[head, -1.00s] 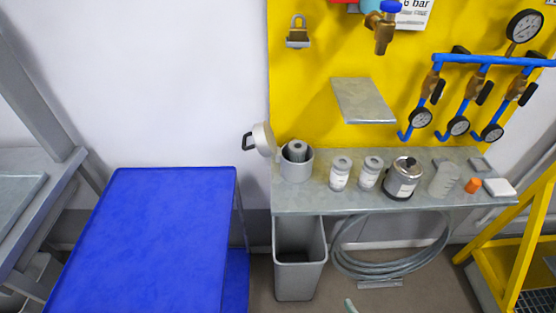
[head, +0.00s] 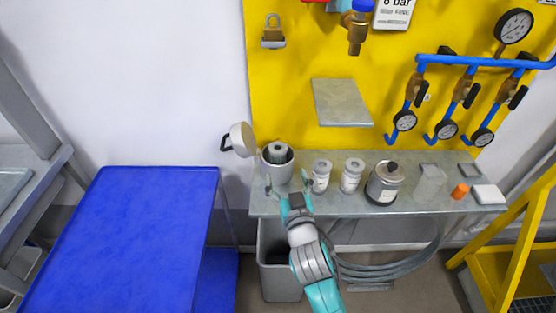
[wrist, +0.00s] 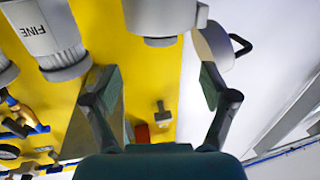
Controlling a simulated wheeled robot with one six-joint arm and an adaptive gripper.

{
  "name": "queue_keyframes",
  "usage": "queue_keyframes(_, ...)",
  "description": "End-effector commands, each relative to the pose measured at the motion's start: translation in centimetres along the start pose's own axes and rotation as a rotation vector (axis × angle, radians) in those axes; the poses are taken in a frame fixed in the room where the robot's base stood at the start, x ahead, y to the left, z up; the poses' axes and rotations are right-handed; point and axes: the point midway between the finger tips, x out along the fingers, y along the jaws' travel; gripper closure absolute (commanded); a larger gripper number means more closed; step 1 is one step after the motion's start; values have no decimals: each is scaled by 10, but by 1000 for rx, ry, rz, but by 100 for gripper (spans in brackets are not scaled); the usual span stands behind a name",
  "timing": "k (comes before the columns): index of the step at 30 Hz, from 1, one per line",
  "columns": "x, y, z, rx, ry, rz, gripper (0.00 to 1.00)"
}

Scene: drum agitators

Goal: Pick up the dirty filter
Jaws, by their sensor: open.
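The filter (head: 277,150), a dark grey cylinder with a hole in its top, stands inside an open light-grey round housing (head: 277,171) at the shelf's left end. The housing's round lid (head: 242,140) is swung open to the left; it also shows in the wrist view (wrist: 214,47). I cannot tell from its look how dirty the filter is. My gripper (head: 288,184) is open and empty, in front of the housing. In the wrist view the housing (wrist: 163,20) lies beyond and between the spread fingers (wrist: 160,82), apart from them; the filter inside is hidden there.
Two white-labelled canisters (head: 320,177) (head: 351,176) stand just right of the housing; one label reads FINE in the wrist view (wrist: 43,35). A metal pot (head: 385,183) stands farther right. A small plate (head: 341,103) juts out above the shelf. A blue table (head: 120,235) is left.

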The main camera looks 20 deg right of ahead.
Motion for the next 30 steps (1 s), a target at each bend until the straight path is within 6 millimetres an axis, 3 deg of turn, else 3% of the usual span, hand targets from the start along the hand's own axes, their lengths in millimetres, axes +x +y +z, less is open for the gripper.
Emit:
queue_keyframes(12,50,0,-6,3,5,6,16)
queue_keyframes(20,67,0,-6,3,5,6,16)
queue_keyframes(30,110,0,-6,2,5,6,16)
